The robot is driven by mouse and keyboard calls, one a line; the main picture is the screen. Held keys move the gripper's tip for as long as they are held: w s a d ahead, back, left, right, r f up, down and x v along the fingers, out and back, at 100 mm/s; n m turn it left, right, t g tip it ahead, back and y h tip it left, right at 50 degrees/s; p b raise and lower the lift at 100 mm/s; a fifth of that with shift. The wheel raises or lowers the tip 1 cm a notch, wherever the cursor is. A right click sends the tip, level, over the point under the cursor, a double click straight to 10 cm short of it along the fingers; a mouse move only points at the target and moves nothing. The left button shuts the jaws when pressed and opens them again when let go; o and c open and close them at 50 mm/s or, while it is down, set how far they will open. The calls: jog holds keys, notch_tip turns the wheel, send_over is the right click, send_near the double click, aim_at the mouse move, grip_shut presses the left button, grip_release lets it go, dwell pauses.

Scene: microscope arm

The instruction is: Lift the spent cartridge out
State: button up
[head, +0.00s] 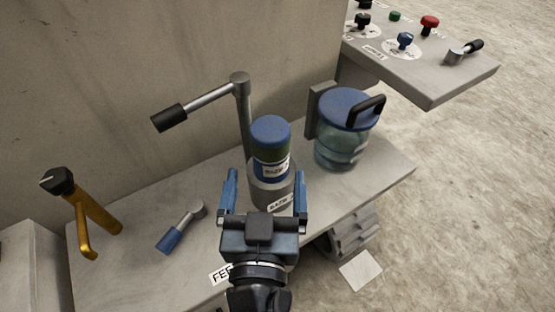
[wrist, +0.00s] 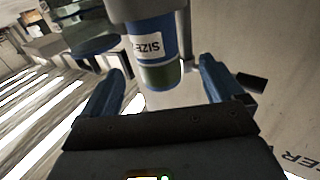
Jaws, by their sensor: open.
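The spent cartridge (head: 271,148) is a cylinder with a blue cap, a green band and a white label reading "SIZE". It stands upright in a grey cylindrical holder (head: 268,190) on the bench. The cartridge also shows in the wrist view (wrist: 155,55), ahead of the fingers. My gripper (head: 266,188) is open, with its blue fingers on either side of the holder in the head view. In the wrist view my gripper (wrist: 165,88) has nothing between its fingertips, and the cartridge lies beyond them. I cannot tell the exact gap. The holder's lower front is partly hidden by my gripper.
A post with a black-handled lever (head: 205,95) rises just behind the cartridge. A lidded blue jar (head: 343,135) stands to the right. A blue-handled lever (head: 180,228) and a yellow handle (head: 93,212) are at left. A control panel (head: 425,65) is at upper right.

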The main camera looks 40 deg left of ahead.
jog(key=p+x, duration=0.2)
jog(key=x, duration=0.5)
jog(key=shift+w+r, duration=0.2)
jog(key=shift+w, duration=0.15)
jog(key=c, duration=1.3)
